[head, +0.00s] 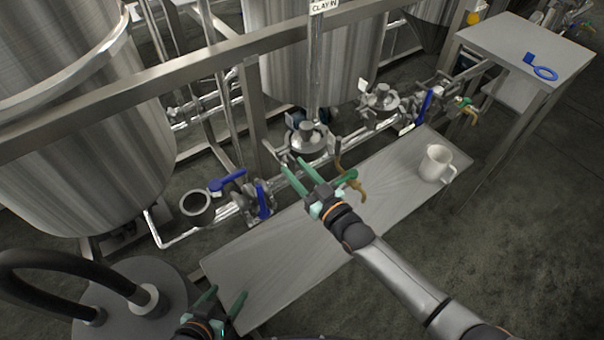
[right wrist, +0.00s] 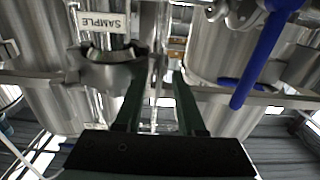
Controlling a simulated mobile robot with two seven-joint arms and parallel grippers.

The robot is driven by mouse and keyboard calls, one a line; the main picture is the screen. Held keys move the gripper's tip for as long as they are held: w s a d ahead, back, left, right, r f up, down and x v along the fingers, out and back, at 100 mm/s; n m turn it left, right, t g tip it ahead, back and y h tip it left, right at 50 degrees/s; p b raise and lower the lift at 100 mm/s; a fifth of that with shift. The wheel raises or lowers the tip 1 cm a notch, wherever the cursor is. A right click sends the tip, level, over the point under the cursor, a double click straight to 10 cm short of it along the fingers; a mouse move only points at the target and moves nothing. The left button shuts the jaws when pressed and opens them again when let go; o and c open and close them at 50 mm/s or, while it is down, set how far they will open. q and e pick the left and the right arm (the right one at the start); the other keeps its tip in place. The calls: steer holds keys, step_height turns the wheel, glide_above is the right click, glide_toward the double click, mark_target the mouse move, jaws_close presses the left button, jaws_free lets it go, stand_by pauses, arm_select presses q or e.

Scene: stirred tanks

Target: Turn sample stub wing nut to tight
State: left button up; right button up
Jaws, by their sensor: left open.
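A steel pipe carries a tag reading SAMPLE (right wrist: 103,27) in the right wrist view. Below the tag is a steel clamp ring (right wrist: 100,73), just left of my fingers. I cannot clearly pick out the wing nut; it is small or hidden near my fingertips. My right gripper (head: 292,164) reaches over the bench to the pipework in the head view, its two green fingers apart. In the right wrist view the same gripper (right wrist: 160,72) shows a gap with pipework behind it. My left gripper (head: 225,294) is open at the bottom left, away from the pipes.
A grey bench (head: 262,270) runs below the pipework, with a white mug (head: 436,163) on it. A brass tap (head: 358,188) with a green handle is close to my right gripper. Blue valve handles (head: 228,180) stick out along the pipes.

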steer(key=p+v, duration=0.1)
steer(key=v, duration=1.1)
steer(key=shift+s, duration=0.15)
steer(key=shift+d, duration=0.1)
